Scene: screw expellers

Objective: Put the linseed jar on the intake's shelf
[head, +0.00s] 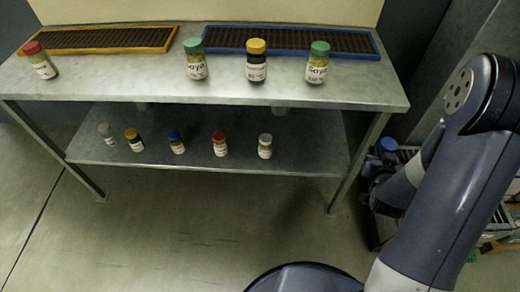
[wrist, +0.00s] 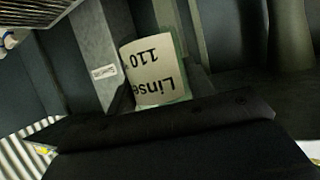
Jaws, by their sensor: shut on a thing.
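In the wrist view a jar (wrist: 156,75) with a cream label reading "Linse" and "110" shows upside down, right at the dark jaws of my gripper (wrist: 165,108). My gripper is shut on this linseed jar. The jar's lid is hidden. In the head view my gripper is not clearly seen; my arm covers the right side. A metal bench (head: 130,90) stands ahead with a lower shelf (head: 300,150). No readable sign in the head view marks either level as the intake's shelf.
On the bench top stand a red-lidded jar (head: 40,60), two green-lidded Soya jars (head: 195,60) (head: 318,62) and a yellow-lidded jar (head: 256,62), before a yellow tray (head: 100,39) and a blue tray (head: 290,40). Several jars line the lower shelf. A blue object (head: 388,146) is at right.

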